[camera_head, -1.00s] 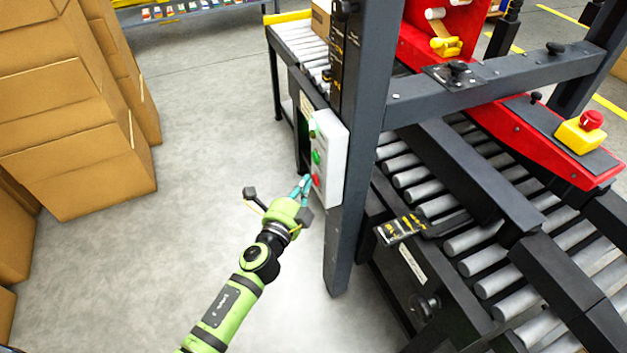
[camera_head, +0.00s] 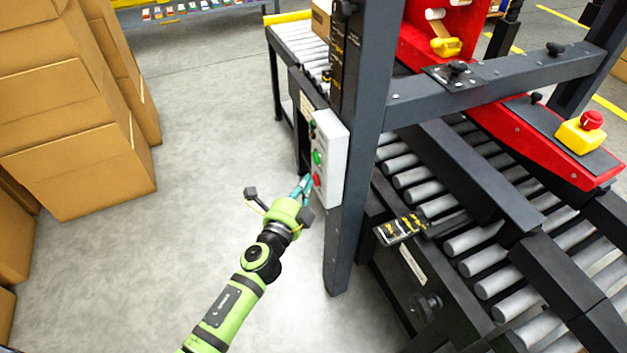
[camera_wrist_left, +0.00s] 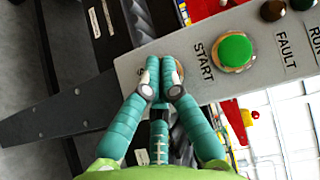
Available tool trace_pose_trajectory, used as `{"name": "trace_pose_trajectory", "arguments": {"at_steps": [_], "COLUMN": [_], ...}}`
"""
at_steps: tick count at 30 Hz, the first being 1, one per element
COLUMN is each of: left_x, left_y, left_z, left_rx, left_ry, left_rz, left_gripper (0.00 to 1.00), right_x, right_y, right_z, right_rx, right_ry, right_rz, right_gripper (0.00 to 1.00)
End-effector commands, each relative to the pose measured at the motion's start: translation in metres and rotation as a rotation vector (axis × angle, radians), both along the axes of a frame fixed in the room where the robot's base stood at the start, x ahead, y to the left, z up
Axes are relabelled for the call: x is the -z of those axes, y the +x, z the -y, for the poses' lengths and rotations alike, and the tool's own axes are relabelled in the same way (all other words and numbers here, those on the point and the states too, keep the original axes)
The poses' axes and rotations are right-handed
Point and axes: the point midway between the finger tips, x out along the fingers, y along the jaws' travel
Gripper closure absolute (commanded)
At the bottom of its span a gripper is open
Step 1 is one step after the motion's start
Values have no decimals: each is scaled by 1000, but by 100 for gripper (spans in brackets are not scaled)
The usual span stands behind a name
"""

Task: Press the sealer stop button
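The sealer's light grey control panel (camera_head: 329,160) is on the side of a dark post. Its red stop button (camera_head: 316,180) is the lowest on the panel, below the green start button (camera_head: 317,158). My left gripper (camera_head: 304,186) is at the stop button with its teal fingers together. In the left wrist view, the closed fingertips (camera_wrist_left: 160,65) cover most of the button beside START and hide most of its label; only part of its rim shows. They appear to touch it. The green START button (camera_wrist_left: 235,51) is clear of the fingers. My right gripper is out of view.
The post (camera_head: 358,150) and roller conveyor (camera_head: 480,240) stand right of my arm. A red emergency stop on a yellow box (camera_head: 582,132) is at the far right. Stacked cardboard boxes (camera_head: 75,120) stand left, with clear floor (camera_head: 200,120) between.

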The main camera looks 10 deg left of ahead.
Motion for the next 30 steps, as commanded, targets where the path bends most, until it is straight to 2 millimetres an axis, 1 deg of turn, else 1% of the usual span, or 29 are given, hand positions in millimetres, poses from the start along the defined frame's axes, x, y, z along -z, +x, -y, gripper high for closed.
{"name": "trace_pose_trajectory", "arguments": {"at_steps": [6,14,17,30], "left_x": [0,0,0,1], "left_y": [-6,-7,-9,-33], "left_z": [-8,-9,-12,-48], "left_rx": [1,1,0,0], "left_ry": [1,0,1,2], "left_rz": [0,0,-1,-2], "left_gripper": [100,100,100,100], "right_x": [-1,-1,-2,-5], "right_y": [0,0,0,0], "right_z": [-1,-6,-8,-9], "right_rx": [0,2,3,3], "right_ry": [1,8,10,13], "right_rz": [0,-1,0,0], "right_gripper": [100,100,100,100]}}
